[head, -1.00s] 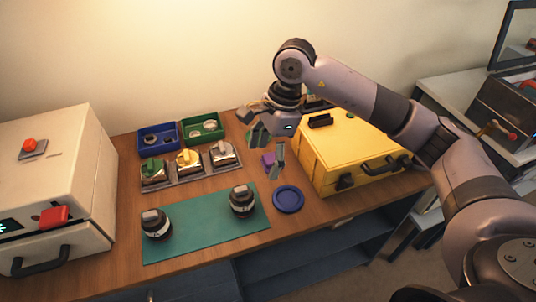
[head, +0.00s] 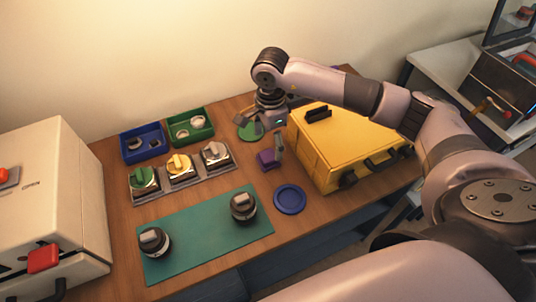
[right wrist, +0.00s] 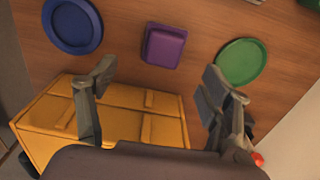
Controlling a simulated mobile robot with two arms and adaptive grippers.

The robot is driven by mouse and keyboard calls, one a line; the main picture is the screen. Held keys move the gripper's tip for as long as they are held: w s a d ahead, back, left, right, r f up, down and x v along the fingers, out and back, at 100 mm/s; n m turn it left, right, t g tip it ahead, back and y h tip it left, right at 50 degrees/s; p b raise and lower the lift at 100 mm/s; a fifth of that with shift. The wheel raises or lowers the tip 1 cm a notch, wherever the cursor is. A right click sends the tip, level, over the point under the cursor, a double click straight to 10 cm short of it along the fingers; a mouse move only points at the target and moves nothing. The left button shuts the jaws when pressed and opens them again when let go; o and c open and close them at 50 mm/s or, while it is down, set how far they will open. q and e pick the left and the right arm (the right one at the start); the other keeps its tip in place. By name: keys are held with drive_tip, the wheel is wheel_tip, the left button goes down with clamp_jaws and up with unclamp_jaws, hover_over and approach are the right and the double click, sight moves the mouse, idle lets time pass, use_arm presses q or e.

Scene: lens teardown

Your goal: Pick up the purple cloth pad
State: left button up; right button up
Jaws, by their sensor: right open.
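The purple cloth pad (head: 267,159) lies on the wooden table between the blue plate and the green plate. It looks like a small squarish block with a raised rim, and it also shows in the right wrist view (right wrist: 164,46). My right gripper (head: 269,138) is open and empty above the table, close to the pad. In the right wrist view its fingers (right wrist: 158,76) are wide apart, and the pad shows beyond their tips, apart from both. In the head view a finger partly covers the pad's right side. My left gripper is not in view.
A yellow case (head: 340,150) stands right of the pad. A blue plate (head: 290,199) lies in front and a green plate (right wrist: 241,62) behind. To the left are a tray of dial units (head: 182,187), blue (head: 130,157) and green (head: 175,136) bins, and a green mat (head: 195,237).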

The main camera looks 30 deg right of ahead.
sight(268, 155)
wheel_tip(268, 155, down, 3)
drive_tip(key=shift+p, duration=0.55)
drive_tip(key=f, duration=0.1)
drive_tip(key=f+p, duration=0.1)
drive_tip(key=f, duration=0.1)
drive_tip(key=shift+w+a+f, duration=0.15)
drive_tip(key=shift+w+f, duration=0.15)
drive_tip(key=shift+f, duration=0.05)
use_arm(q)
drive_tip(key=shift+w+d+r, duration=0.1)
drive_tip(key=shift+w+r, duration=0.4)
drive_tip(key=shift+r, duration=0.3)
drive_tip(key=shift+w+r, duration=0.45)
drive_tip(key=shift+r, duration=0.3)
use_arm(e)
drive_tip(key=shift+f, duration=0.45)
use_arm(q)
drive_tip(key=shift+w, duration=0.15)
use_arm(e)
drive_tip(key=c, duration=1.1)
drive_tip(key=shift+r, duration=0.15)
drive_tip(key=shift+c, duration=0.2)
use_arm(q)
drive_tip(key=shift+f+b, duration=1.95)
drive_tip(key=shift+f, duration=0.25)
use_arm(e)
wheel_tip(268, 155, up, 20)
